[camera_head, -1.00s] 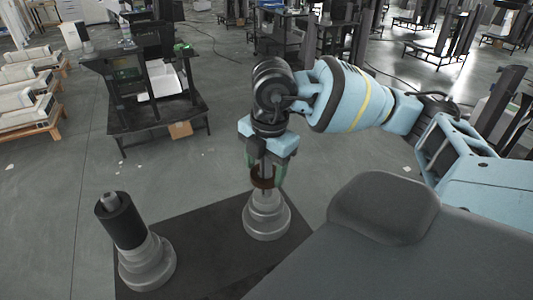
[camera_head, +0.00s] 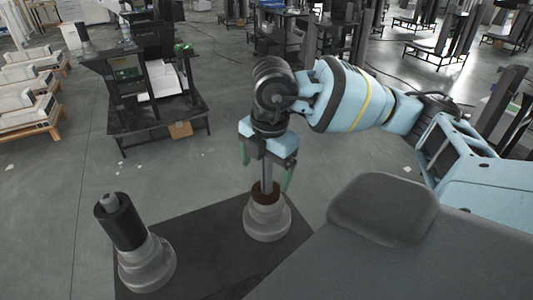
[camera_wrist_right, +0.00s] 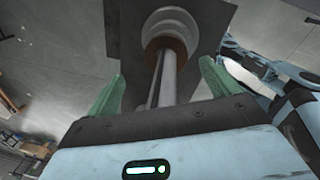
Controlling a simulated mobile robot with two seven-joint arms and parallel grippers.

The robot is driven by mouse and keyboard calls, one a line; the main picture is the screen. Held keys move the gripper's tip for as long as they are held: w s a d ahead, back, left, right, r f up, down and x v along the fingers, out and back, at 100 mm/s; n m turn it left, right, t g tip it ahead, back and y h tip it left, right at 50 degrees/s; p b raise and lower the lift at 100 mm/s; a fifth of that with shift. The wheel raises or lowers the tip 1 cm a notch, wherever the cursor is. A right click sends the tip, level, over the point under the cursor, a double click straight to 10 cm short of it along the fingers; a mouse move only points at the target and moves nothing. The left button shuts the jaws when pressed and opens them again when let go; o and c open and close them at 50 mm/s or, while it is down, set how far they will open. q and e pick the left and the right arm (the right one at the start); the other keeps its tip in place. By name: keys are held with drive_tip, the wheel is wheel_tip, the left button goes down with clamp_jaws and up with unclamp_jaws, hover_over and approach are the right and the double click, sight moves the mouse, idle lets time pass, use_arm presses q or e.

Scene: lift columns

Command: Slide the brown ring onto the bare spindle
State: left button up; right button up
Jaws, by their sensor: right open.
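The brown ring (camera_head: 265,195) is around the grey spindle rod (camera_head: 267,175), low down at the top of its stepped grey base (camera_head: 268,222). In the right wrist view, the ring (camera_wrist_right: 163,44) encircles the rod (camera_wrist_right: 166,78) against the pale base (camera_wrist_right: 170,24). My right gripper (camera_head: 265,172) points down over the spindle. Its green fingers stand apart on either side of the rod, clear of the ring. The upper rod is partly hidden by the gripper. My left gripper is not in view.
A second stepped base (camera_head: 148,268) at left carries a thick black cylinder (camera_head: 121,224) around its spindle. Both bases stand on a dark surface (camera_head: 200,240). A black equipment table (camera_head: 160,115) stands behind on the grey floor.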

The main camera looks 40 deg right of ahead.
drive_tip(key=shift+s+r+g, duration=0.2)
drive_tip(key=shift+r+g, duration=0.1)
drive_tip(key=shift+r, duration=0.15)
drive_tip(key=shift+t, duration=0.4)
drive_tip(key=r, duration=0.4)
drive_tip(key=r+p, duration=0.1)
drive_tip(key=r, duration=0.1)
drive_tip(key=shift+s, duration=0.25)
drive_tip(key=shift+r, duration=0.3)
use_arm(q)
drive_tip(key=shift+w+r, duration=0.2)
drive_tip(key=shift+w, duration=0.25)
use_arm(e)
drive_tip(key=shift+r, duration=0.1)
drive_tip(key=shift+d, duration=0.1)
